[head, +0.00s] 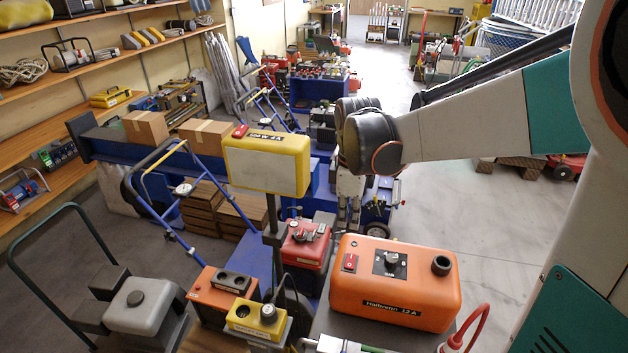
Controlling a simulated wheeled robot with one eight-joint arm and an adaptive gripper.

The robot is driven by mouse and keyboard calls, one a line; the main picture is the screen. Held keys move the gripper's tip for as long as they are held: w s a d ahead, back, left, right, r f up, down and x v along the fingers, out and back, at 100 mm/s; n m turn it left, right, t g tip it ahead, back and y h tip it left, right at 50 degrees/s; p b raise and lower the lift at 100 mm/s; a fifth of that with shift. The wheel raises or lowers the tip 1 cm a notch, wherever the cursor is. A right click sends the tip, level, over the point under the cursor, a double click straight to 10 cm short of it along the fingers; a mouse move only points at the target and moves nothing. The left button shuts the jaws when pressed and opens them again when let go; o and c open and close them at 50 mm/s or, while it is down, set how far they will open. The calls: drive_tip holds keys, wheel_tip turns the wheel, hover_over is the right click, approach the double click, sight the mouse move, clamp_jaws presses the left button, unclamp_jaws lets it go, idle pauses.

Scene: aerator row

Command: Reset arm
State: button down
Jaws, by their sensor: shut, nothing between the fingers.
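My arm reaches in from the right of the head view, with a white and teal link and a dark round wrist joint. My gripper (349,212) hangs below that joint, pointing down, and looks shut and empty. It is small and partly lost against the blue equipment behind it. In the picture it lies above the orange box and right of the yellow lamp, touching neither as far as I can tell.
An orange box (392,290) stands in front, with a yellow lamp (266,163) on a post to its left. A red device (304,245) and a small yellow device (257,318) stand nearby. Shelves (120,57) line the left wall. Grey floor (465,215) is clear on the right.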

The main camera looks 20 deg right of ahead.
drive_tip(key=s+a+f+m+t+b, duration=0.3)
drive_tip(key=s+f+m+t+b, duration=0.1)
drive_tip(key=s+m+b, duration=0.25)
drive_tip(key=s+a+f+m+t+b, duration=0.3)
drive_tip(key=s+f+m+b, duration=0.15)
drive_tip(key=s+b, duration=0.3)
wheel_tip(320, 180, up, 9)
drive_tip(key=n+g+p, duration=0.6)
drive_tip(key=n+p, duration=0.4)
drive_tip(key=n, duration=0.1)
hover_over(350, 262)
drive_tip(key=a, duration=0.2)
drive_tip(key=shift+h, duration=0.4)
drive_tip(key=f+b, duration=0.1)
drive_tip(key=f, duration=0.3)
drive_tip(key=w+d+f+b, duration=0.1)
drive_tip(key=f, duration=0.4)
drive_tip(key=f+b, duration=0.1)
drive_tip(key=f, duration=0.4)
drive_tip(key=shift+w+d+b, duration=0.2)
drive_tip(key=shift+w+b, duration=0.2)
